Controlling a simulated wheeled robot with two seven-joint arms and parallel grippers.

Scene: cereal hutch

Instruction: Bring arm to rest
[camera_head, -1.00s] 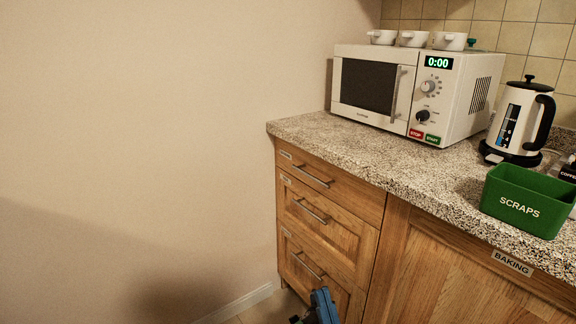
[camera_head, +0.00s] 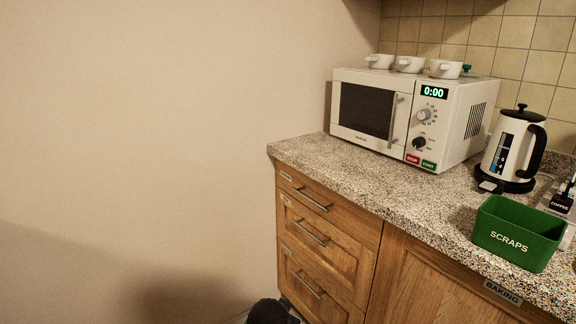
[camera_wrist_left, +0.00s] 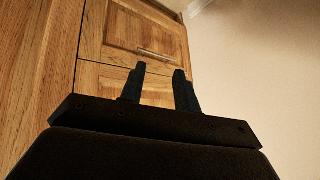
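In the left wrist view my left gripper (camera_wrist_left: 158,88) has its two dark fingers apart with nothing between them. Wooden drawers (camera_wrist_left: 150,30) with a metal handle show beyond the fingers, and I see no contact with them. In the head view only a dark rounded part of my arm shows at the bottom edge, in front of the lowest drawer; the gripper fingers are out of that view. My right gripper is in neither view.
A granite counter (camera_head: 345,165) carries a white microwave (camera_head: 365,108) with several white cups on top, a white kettle (camera_head: 507,150) and a green SCRAPS box (camera_head: 515,235). The drawers (camera_head: 325,240) are shut. A bare wall (camera_head: 140,130) stands at left.

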